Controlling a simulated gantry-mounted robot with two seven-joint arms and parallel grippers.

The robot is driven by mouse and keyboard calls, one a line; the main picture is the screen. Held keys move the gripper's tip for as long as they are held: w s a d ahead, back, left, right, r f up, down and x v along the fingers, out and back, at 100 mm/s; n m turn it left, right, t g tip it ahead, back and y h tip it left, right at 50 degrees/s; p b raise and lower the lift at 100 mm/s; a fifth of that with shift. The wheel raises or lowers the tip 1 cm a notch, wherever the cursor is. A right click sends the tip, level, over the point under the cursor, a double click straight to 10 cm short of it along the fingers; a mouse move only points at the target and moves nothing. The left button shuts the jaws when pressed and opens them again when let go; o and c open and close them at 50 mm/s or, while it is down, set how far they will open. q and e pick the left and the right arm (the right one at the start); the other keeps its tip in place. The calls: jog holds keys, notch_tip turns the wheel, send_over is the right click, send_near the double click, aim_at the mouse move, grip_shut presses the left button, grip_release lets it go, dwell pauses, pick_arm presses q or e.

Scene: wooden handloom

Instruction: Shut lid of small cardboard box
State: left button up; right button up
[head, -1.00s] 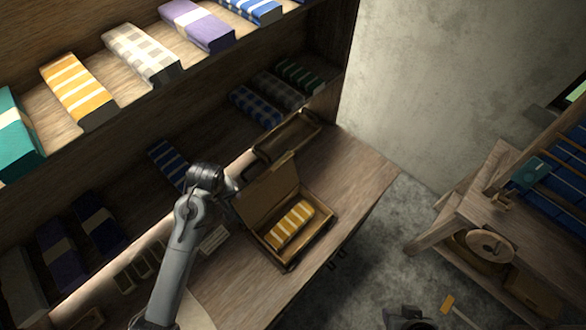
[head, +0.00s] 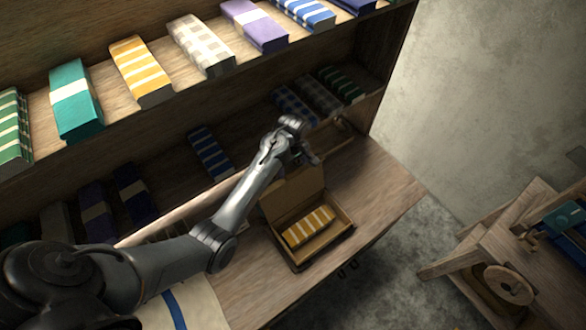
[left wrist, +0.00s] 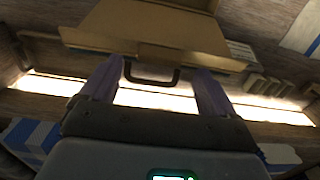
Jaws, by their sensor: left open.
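The small cardboard box (head: 343,229) stands open on the wooden counter. Its lid (head: 292,193) is raised at the back, and a yellow-and-white striped cloth (head: 308,226) lies inside. My left gripper (head: 313,158) is behind and above the lid's top edge, its fingers small in the head view. In the left wrist view the open fingers (left wrist: 157,85) are apart with nothing held between them, and the brown cardboard lid (left wrist: 150,25) is just beyond them. Whether they touch it I cannot tell. My right gripper is out of view.
Shelves with folded cloths (head: 140,70) rise behind the counter. A wooden tray (head: 335,135) sits behind the box, near my left gripper. Bare counter (head: 385,190) lies to the right of the box, ending at an edge above the floor. A wooden loom (head: 510,250) stands at right.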

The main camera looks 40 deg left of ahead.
aim_at(292, 172)
pick_arm(q)
jog(key=shift+f, duration=2.05)
